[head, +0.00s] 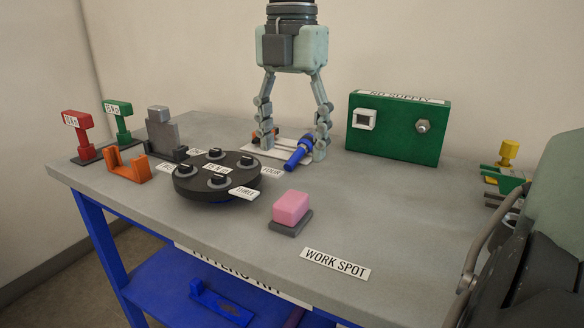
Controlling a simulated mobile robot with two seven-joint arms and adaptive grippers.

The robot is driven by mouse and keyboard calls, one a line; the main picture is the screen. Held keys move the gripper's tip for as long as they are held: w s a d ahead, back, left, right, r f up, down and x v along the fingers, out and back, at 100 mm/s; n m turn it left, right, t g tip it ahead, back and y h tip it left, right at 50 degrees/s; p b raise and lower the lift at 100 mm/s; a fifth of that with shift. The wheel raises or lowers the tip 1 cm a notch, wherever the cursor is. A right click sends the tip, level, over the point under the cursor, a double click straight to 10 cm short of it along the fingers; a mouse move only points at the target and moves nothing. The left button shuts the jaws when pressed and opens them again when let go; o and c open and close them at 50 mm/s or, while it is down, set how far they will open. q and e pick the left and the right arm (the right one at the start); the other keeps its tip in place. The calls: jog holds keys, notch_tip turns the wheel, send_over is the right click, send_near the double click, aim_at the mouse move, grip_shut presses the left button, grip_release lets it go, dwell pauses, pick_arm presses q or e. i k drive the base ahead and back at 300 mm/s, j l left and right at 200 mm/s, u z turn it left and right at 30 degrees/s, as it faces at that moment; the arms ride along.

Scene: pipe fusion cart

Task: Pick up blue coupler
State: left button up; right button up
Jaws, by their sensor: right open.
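The blue coupler (297,155) is a short blue cylinder, tilted in the picture, at the back middle of the table by a pale flat plate (262,151). My right gripper (293,149) comes down from above with its fingers spread wide. The coupler shows between the two fingertips, closer to the right-hand one. I cannot tell whether that finger touches it. Nothing is gripped. Small orange and dark parts show behind the left-hand finger. My left gripper is not in view.
A round black turntable (217,178) with several knobs and number labels stands front left of the gripper. A pink block (291,207) sits in front, and a green box (397,128) stands to the right. The table around the "WORK SPOT" label (336,263) is clear.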

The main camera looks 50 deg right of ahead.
aim_at(305, 145)
jog(key=z, duration=1.5)
